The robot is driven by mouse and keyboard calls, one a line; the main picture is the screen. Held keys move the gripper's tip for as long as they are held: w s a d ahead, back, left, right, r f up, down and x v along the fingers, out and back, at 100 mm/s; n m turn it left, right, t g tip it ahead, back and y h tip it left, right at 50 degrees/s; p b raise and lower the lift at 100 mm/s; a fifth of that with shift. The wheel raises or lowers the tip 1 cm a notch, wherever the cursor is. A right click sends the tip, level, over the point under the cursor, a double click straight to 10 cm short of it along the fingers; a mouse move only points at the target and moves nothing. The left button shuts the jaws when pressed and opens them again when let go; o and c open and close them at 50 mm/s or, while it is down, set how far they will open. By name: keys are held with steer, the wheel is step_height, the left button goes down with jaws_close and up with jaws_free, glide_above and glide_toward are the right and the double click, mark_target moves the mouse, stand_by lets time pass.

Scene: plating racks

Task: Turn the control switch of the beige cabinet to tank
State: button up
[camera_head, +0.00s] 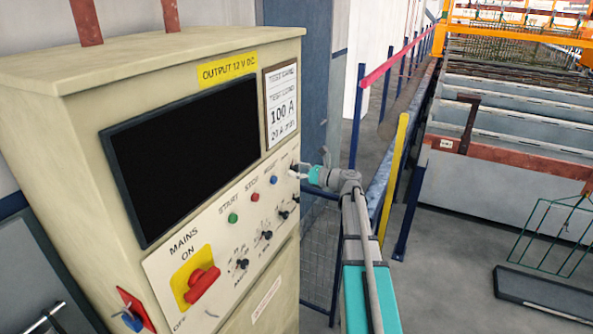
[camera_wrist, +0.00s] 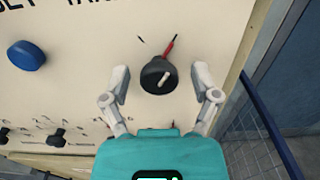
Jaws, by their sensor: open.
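The beige cabinet (camera_head: 75,130) fills the left of the head view, with its control panel facing right. In the wrist view a round black knob (camera_wrist: 155,80) with a white mark sits on the cream panel. A thin red piece points from it to the upper right. My gripper (camera_wrist: 160,72) is open, with one finger on each side of the knob and visible gaps between. In the head view my gripper (camera_head: 297,172) is at the panel's right end and largely hides the knob. Lettering above the knob is cut off, so I cannot read its positions.
A blue button (camera_wrist: 27,55) is left of the knob. The panel also has a red mains switch (camera_head: 202,284), green and red buttons and several small black knobs. A blue post and mesh fence (camera_wrist: 265,130) stand right of the cabinet. Tanks (camera_head: 510,120) are farther right.

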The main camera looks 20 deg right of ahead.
jaws_close()
steer(key=shift+n, duration=0.3)
steer(key=n, duration=1.1)
steer(key=shift+r, duration=0.1)
stand_by(0.4)
steer(key=shift+n, duration=0.3)
jaws_free()
